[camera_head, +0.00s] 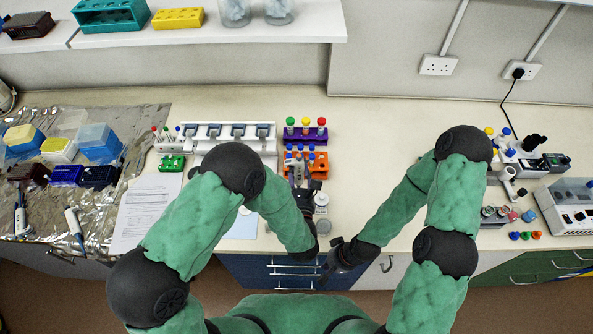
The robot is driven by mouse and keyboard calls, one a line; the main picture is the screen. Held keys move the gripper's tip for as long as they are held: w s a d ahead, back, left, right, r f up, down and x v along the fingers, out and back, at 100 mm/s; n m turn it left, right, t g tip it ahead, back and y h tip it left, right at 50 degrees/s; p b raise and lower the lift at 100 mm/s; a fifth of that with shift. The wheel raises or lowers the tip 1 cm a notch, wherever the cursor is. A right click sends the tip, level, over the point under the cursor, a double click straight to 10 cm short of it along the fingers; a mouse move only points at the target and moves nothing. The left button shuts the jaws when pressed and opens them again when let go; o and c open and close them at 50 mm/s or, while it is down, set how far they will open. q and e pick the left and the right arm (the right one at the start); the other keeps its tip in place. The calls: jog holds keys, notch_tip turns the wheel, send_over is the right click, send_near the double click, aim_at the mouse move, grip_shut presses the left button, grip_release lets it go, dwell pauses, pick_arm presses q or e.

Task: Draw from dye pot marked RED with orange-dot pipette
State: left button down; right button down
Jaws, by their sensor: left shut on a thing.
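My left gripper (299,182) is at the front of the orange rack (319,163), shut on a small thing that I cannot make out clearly. No orange dot can be made out on it. My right gripper (334,260) hangs low at the bench's front edge, away from the racks. Its fingers are too small and dark to tell open from shut. A pale round pot or lid (321,199) stands just right of my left gripper, and a grey round one (323,226) is nearer the front edge. No RED marking can be read. Small round pots (488,212) stand at the right.
A purple rack (305,136) with coloured caps stands behind the orange one. A white stand (210,145) and a green rack (171,163) are to its left. Foil with tip boxes (98,143) and pipettes (75,224) lies far left.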

dwell(0.4)
jog(key=w+r+n+g, duration=0.1)
jog(key=r+n, duration=0.1)
jog(key=n, duration=0.1)
jog(key=w+r+n+g, duration=0.1)
jog(key=r+n, duration=0.1)
jog(key=r, duration=0.1)
jog(key=w+r+n+g+h, duration=0.1)
jog(key=w+r+n+g, duration=0.1)
jog(key=n, duration=0.1)
jog(key=shift+a+r+n, duration=0.3)
jog(key=shift+a, duration=0.1)
jog(key=w+d+r+n+g+h, duration=0.1)
jog(key=w+d+r+n+h, duration=0.3)
jog(key=r, duration=0.5)
notch_tip(320, 180, up, 24)
jog(key=n+t+y, duration=0.1)
jog(key=n+t, duration=0.4)
jog(key=n, duration=0.3)
send_over(299, 155)
jog(key=shift+r, duration=0.1)
jog(key=shift+f, duration=3.15)
